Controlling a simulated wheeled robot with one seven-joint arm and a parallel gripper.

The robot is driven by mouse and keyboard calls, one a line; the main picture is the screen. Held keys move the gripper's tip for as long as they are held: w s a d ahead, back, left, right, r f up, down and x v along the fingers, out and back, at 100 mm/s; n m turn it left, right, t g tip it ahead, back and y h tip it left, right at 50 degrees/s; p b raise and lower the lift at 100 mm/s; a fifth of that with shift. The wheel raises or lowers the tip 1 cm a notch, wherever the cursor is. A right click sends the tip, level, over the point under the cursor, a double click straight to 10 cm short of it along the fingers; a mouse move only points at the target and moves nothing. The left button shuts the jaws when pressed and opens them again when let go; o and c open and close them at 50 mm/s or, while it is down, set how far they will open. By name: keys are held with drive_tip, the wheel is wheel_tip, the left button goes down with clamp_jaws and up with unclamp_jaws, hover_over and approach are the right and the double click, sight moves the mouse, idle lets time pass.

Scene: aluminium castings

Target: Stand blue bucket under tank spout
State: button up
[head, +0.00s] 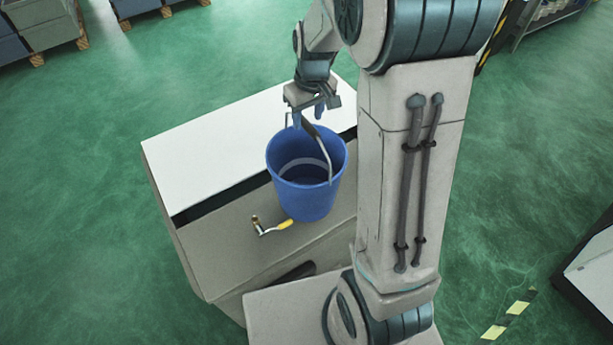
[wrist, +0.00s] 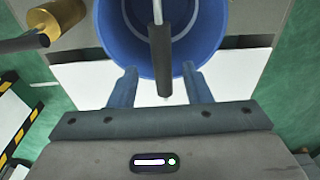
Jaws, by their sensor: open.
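The blue bucket (head: 305,190) stands upright and open-topped on a box-like unit, over its grey front part. Its handle with a dark grip (head: 310,129) leans up toward my gripper (head: 311,108), which is above the bucket's far rim. In the wrist view the bucket (wrist: 118,28) fills the top middle. My gripper (wrist: 161,78) is open there, with its two blue fingers on either side of the handle (wrist: 160,50). I cannot tell whether they touch it. A brass fitting with a yellow handle (head: 284,225) is left of the bucket. I cannot clearly make out the tank or its spout.
The unit has a white top (head: 220,140) behind a dark strip. A brass cylinder with a dark rod (wrist: 55,18) is close at the wrist view's top left. Pallets with grey boxes (head: 45,25) stand far left. Green floor lies open around the unit.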

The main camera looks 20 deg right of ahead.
sight(307, 123)
drive_tip(key=f, duration=0.2)
drive_tip(key=f+p, duration=0.1)
drive_tip(key=f, duration=0.1)
drive_tip(key=shift+a+f, duration=0.2)
drive_tip(key=shift+f, duration=0.1)
drive_tip(key=shift+w+f+p, duration=0.1)
drive_tip(key=shift+f+p, duration=0.2)
drive_tip(key=shift+f, duration=0.25)
drive_tip(key=shift+f+b, duration=0.2)
drive_tip(key=shift+b, duration=0.2)
clamp_jaws()
